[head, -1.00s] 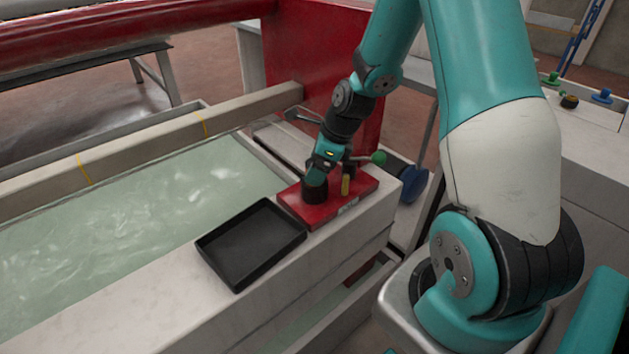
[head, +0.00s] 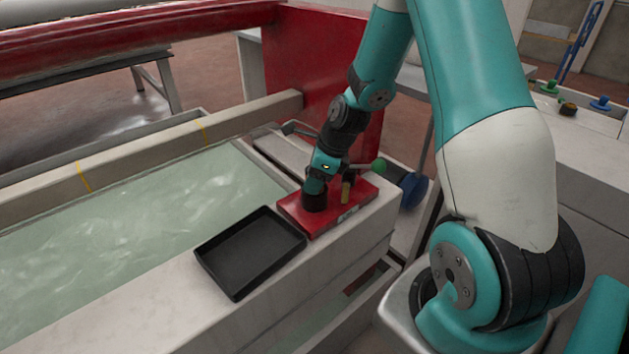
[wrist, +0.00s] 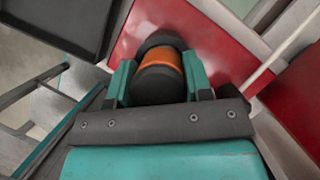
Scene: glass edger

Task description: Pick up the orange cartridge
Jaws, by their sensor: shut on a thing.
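The orange cartridge (wrist: 162,58) shows in the wrist view as a black cylinder with an orange band, between the two teal fingers of my gripper (wrist: 160,80). My gripper is shut on it. In the head view my gripper (head: 315,196) points down over the red block (head: 355,206) on the machine's corner. The cartridge is hard to tell from my gripper's dark end there. I cannot tell whether its lower end still touches the red block.
A black tray (head: 202,254) lies on the pale ledge left of the red block. A water-filled basin (head: 150,210) lies further left.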

